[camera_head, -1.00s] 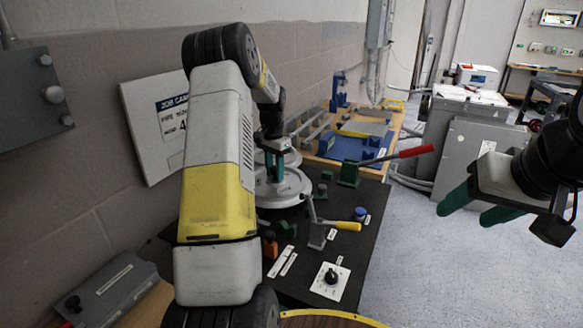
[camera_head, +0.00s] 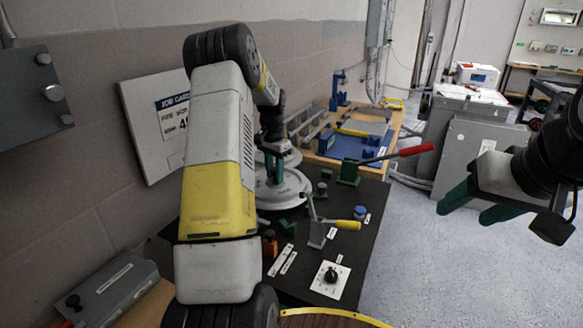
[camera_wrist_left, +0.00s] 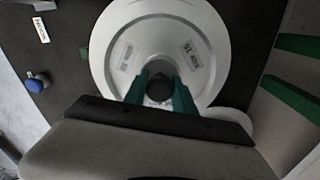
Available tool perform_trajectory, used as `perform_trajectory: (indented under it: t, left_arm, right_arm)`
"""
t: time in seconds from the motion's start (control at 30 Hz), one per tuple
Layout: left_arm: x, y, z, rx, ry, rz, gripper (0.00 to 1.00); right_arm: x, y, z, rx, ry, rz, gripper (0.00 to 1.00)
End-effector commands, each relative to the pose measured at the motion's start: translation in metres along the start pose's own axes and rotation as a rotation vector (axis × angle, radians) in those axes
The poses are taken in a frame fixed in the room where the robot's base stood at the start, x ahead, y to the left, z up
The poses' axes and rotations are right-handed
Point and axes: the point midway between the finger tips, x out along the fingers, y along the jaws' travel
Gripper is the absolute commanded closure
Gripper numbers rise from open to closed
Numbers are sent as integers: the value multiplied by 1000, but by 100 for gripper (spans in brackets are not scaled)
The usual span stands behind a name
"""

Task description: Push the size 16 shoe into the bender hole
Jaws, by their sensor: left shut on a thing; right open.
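The bender hole is hidden, and I cannot tell how deep the shoe sits. My right gripper (camera_head: 462,214) is open and empty at the right, away from the bench.
A red-handled lever (camera_head: 395,157), a yellow-handled lever (camera_head: 345,225), a blue knob (camera_head: 360,212) and a dial plate (camera_head: 331,281) stand on the black mat (camera_head: 300,255). A job card board (camera_head: 150,130) leans on the wall.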

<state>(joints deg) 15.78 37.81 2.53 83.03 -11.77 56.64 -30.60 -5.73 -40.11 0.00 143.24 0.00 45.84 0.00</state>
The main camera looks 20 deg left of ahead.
Motion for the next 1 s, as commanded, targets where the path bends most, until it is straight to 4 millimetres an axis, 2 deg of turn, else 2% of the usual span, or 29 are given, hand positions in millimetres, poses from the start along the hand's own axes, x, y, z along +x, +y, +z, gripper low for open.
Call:
perform_trajectory:
  t: [1.0]
  left_arm:
    - [19,0,0,0,2,-2,100]
  right_arm:
    - [0,0,0,0,0,0,43]
